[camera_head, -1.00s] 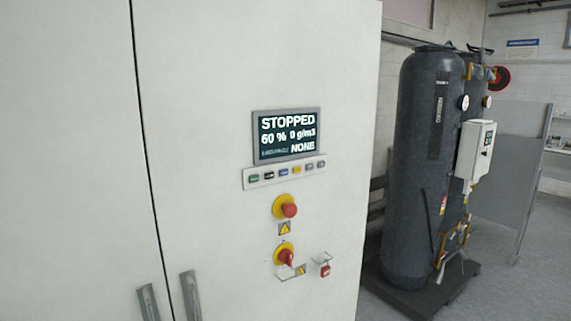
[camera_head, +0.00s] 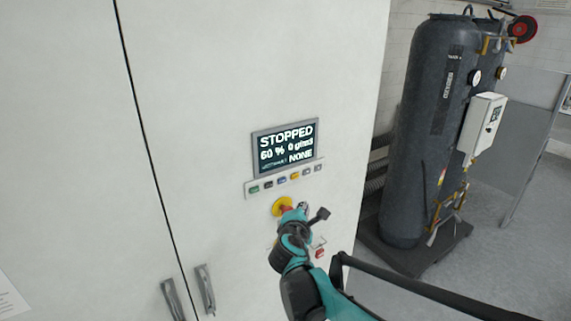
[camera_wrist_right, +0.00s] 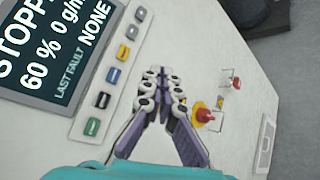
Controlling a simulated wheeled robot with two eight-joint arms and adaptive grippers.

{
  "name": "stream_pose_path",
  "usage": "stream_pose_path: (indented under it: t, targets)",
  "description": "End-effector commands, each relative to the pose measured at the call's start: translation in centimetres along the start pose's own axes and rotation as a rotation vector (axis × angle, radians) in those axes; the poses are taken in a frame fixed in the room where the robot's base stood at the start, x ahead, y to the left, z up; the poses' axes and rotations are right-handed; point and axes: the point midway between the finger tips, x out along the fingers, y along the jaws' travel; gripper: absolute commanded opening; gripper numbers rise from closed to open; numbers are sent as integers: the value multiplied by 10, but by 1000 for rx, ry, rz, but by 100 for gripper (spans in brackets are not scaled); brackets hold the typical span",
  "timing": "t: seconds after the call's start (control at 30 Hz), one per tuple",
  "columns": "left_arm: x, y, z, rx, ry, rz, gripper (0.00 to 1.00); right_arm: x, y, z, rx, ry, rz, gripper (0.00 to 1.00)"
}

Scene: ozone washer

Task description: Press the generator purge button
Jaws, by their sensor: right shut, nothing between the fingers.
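A strip of several small coloured buttons (camera_head: 261,187) sits on the white cabinet, just below the display screen (camera_head: 254,150), which reads STOPPED, 60 %, 0 g/m3 and NONE. The button labels are too small to read, so I cannot tell which is purge. The strip (camera_wrist_right: 85,113) also shows in the right wrist view, left of the fingers. My right gripper (camera_head: 303,207) is shut and empty, below the strip and in front of the red stop button on its yellow disc (camera_head: 280,206). In the right wrist view, the gripper's fingertips (camera_wrist_right: 163,75) meet beside the strip. My left gripper is out of view.
A red and yellow knob (camera_wrist_right: 203,113) and a small red lock (camera_wrist_right: 236,83) are on the cabinet (camera_head: 220,80) near the fingers. Cabinet door handles (camera_head: 205,289) are at lower left. A dark tank (camera_head: 428,130) stands to the right, with open floor in front.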

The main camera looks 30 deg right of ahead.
Motion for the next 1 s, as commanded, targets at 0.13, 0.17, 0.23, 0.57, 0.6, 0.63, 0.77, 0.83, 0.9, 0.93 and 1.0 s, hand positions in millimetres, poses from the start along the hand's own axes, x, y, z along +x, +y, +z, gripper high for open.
stream_pose_path:
  t: [0.13, 0.17, 0.23, 0.57, 0.6, 0.63, 0.77, 0.83, 0.9, 0.93, 1.0]
  targets:
    - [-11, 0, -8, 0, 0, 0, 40, 5, 17, 7, -74, -17, 24, 0]
    - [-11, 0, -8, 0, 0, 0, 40, 6, 18, 8, -81, -18, 26, 0]
    - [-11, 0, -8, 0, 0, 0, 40, 7, 18, 8, -89, -20, 29, 0]
    - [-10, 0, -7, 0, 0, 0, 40, 8, 18, 6, -88, -19, 29, 0]
    - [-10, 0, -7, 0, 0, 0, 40, 9, 19, 5, -87, -19, 29, 0]
    - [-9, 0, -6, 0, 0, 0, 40, 10, 19, 4, -87, -19, 29, 0]
    - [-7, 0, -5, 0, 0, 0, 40, 19, 25, -3, -87, -18, 29, 0]
    - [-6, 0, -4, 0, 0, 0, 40, 25, 30, -8, -87, -18, 30, 0]
    - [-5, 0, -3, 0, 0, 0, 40, 32, 35, -14, -87, -18, 29, 0]
    - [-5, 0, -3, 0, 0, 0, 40, 36, 37, -16, -87, -18, 29, 0]
    - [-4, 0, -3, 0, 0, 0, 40, 43, 42, -21, -87, -19, 29, 0]
